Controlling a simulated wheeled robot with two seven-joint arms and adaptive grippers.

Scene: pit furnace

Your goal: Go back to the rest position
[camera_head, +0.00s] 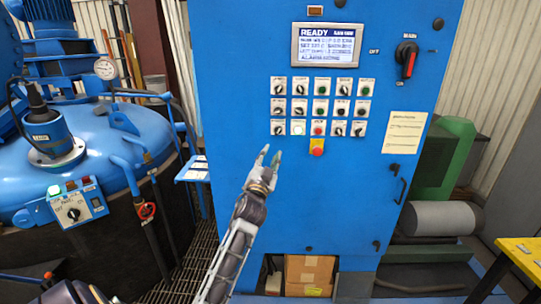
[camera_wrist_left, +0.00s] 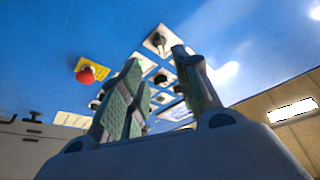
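My left gripper (camera_head: 269,156) is in front of the blue control cabinet (camera_head: 240,225), just below and left of the red emergency button (camera_head: 317,152). Its two fingers stand a little apart in the head view. In the left wrist view, the left gripper (camera_wrist_left: 160,65) shows a clear gap between its fingers and nothing held. The cabinet face and its switches show behind them, with the red button (camera_wrist_left: 86,76) to the left. I cannot tell the exact distance to the panel. My right gripper is not in view.
A blue furnace lid (camera_head: 100,155) with a small control box (camera_head: 78,205) and red valve (camera_head: 146,211) stands left. A red-handled switch (camera_head: 408,60) sits upper right. A green machine (camera_head: 445,160) and yellow table (camera_head: 525,258) are at right. Cardboard boxes (camera_head: 308,272) sit below.

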